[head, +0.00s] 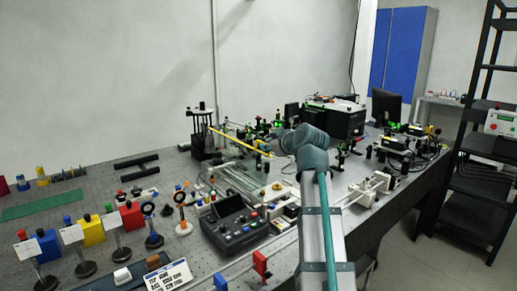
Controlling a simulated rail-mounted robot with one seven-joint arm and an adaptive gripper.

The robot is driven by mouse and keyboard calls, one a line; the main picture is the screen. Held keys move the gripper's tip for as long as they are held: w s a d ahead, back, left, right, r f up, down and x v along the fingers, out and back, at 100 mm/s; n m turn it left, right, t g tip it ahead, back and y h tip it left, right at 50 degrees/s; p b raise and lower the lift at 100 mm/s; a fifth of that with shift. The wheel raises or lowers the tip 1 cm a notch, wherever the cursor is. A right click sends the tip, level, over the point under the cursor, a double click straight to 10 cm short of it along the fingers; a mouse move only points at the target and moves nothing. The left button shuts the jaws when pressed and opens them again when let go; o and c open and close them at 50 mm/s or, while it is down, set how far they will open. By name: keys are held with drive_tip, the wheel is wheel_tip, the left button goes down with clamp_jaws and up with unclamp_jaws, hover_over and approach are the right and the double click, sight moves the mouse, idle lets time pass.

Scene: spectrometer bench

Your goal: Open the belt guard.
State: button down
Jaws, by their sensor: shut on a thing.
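A long thin yellow bar (236,139), which looks like the belt guard, slopes down to the right across the middle of the bench. Its left end is by a dark upright stand (201,133). My arm reaches over the bench from the front, and its wrist bends left toward the bar's right end. My gripper (268,150) is small and dark there, partly lost among bench parts. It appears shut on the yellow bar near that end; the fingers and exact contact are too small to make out.
Optics with green parts crowd the bench behind my wrist. A dark control box (235,228) stands left of my arm. Coloured blocks and card stands fill the front left. A white slide unit (371,188) is at right. A black shelf rack (482,150) stands beyond the right edge.

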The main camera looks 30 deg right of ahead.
idle(0.4)
drive_tip(key=c, duration=1.2)
unclamp_jaws()
drive_tip(key=shift+c, duration=0.2)
drive_tip(key=shift+s, duration=0.15)
drive_tip(key=v, duration=1.2)
